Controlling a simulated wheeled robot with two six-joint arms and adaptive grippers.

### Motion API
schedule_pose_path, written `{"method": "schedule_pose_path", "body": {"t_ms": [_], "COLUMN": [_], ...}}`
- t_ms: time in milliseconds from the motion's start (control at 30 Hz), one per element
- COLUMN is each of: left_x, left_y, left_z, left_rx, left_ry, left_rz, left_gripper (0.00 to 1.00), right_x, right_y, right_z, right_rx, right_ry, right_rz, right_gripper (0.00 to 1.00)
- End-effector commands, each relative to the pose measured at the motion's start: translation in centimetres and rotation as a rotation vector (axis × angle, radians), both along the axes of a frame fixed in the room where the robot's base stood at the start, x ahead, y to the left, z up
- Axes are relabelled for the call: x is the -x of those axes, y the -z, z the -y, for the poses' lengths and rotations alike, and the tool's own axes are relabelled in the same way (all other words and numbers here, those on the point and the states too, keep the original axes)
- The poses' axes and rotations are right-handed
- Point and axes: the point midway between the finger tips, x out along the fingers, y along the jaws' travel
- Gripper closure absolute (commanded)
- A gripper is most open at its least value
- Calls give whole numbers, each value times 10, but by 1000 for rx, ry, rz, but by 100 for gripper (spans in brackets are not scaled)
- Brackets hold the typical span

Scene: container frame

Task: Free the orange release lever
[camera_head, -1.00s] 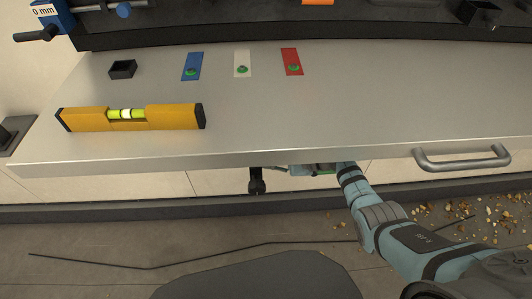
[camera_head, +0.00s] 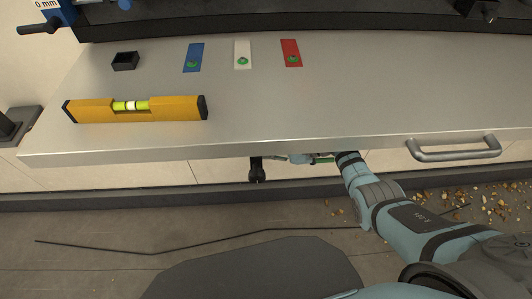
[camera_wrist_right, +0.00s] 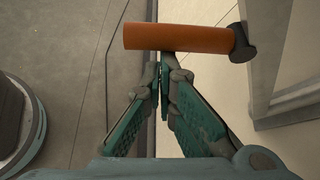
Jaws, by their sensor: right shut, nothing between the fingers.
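The orange release lever (camera_wrist_right: 180,38) shows in the right wrist view as a thick orange cylinder lying across the picture, with a dark round end (camera_wrist_right: 242,42) on its right. My right gripper (camera_wrist_right: 164,62) is shut and empty. Its fingertips lie at the lever's lower edge in that view; I cannot tell whether they touch it. In the head view my right arm reaches under the bench's front edge, and only part of the right gripper (camera_head: 303,158) shows there. No orange of the lever shows in the head view. My left gripper is out of view.
A metal bench top (camera_head: 330,100) overhangs my right gripper, with a bar handle (camera_head: 455,151) at its front edge. A dark fitting (camera_head: 257,169) hangs below. A yellow spirit level (camera_head: 170,109) lies on top. A thin dark rod (camera_head: 180,262) and pebbles (camera_head: 490,203) are on the floor.

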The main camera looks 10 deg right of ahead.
Motion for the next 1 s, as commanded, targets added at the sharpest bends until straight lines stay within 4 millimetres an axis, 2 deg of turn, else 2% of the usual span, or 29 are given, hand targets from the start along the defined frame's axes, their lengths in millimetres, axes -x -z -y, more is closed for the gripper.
{"method": "schedule_pose_path", "body": {"t_ms": [133, 233, 433, 500, 600, 800, 1000], "left_x": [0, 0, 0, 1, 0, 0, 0], "left_y": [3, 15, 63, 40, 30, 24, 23], "left_z": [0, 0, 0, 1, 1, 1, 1], "left_rx": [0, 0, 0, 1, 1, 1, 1], "left_ry": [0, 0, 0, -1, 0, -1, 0], "left_rz": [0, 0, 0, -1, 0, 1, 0], "left_gripper": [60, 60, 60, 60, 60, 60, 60], "right_x": [0, -2, -9, -1, 7, 20, 25], "right_y": [3, 13, 51, 27, 13, -5, -11], "right_z": [1, 3, 13, 30, 51, 82, 94], "right_rx": [1, 1, 0, 3, 4, 2, 1], "right_ry": [0, 1, 4, 6, 6, 5, 3], "right_rz": [0, 0, 0, 0, 1, -1, -1], "right_gripper": [100, 100, 100, 100, 100, 100, 100]}}
